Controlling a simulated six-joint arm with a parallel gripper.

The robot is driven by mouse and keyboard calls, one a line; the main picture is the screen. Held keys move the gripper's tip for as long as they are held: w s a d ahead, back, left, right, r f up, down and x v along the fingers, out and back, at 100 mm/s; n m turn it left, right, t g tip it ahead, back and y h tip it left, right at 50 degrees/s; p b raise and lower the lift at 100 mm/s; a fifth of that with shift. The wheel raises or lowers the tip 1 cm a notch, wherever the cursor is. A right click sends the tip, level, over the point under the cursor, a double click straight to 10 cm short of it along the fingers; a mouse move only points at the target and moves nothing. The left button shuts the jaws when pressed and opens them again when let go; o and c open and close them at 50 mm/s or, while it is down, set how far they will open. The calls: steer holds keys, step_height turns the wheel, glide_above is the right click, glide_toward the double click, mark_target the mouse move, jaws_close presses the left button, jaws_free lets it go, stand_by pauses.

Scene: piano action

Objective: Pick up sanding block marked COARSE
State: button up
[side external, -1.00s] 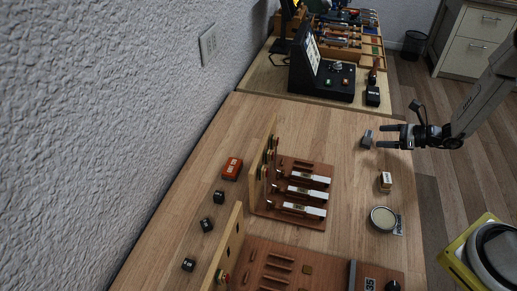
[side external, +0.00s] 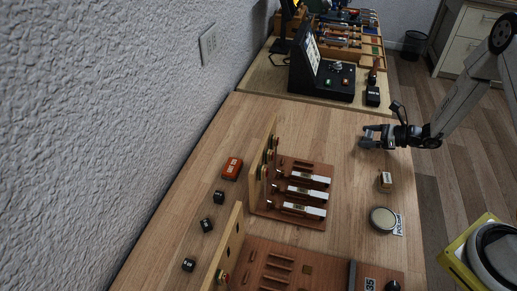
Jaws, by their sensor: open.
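A small grey block (side external: 366,138) lies on the wooden bench near its right edge; its marking cannot be read, so I cannot tell whether it is the COARSE sanding block. My gripper (side external: 364,137) is open at this block, with its fingers pointing left. The fingers appear to lie on either side of the block and partly hide it; contact cannot be made out. A small brown and white block (side external: 385,180) with an unreadable label sits on the bench below my gripper in the picture.
A round tin (side external: 383,219) stands by a label card (side external: 399,225). A wooden action stand (side external: 290,190) with white-topped keys is mid-bench. A red block (side external: 232,168) and several small black blocks lie left. A black console (side external: 325,75) stands behind. Bench between stand and gripper is clear.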

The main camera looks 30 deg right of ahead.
jaws_close()
steer(key=shift+r, duration=0.15)
steer(key=shift+r, duration=0.8)
steer(key=s+a+r, duration=0.3)
steer(key=s+r, duration=0.8)
steer(key=s, duration=0.2)
steer(key=shift+s+a, duration=0.3)
stand_by(0.5)
